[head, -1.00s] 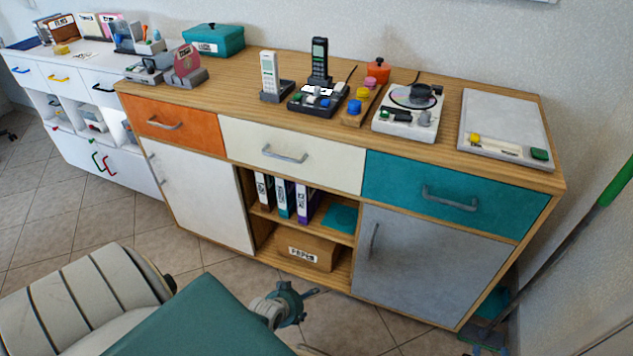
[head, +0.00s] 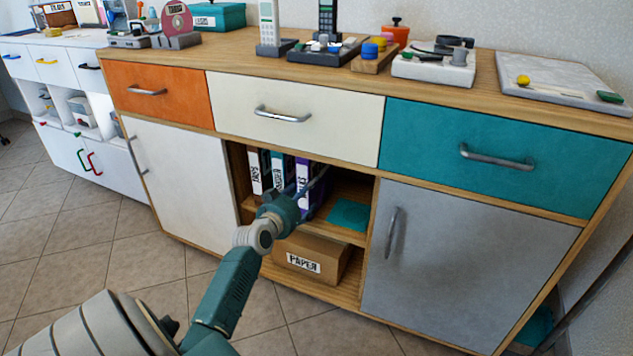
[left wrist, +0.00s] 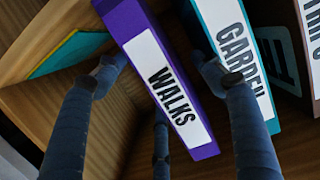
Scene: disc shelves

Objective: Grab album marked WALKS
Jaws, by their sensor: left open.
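The purple album marked WALKS (left wrist: 165,88) stands on the open shelf; in the head view it is the rightmost album (head: 305,176). My left gripper (left wrist: 160,78) is open in front of its spine. In the left wrist view one finger is on the left of the album and one reaches between it and the teal GARDEN album (left wrist: 228,40). A third finger is low near the spine. I cannot tell whether any finger touches. In the head view the gripper (head: 304,192) partly covers the albums. My right gripper is not in view.
A third album, with a white spine (head: 259,172), stands left of the teal one. A flat teal item (head: 349,215) lies right of the albums. A box marked PAPER (head: 325,258) is on the shelf below. The grey door (head: 460,260) is shut.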

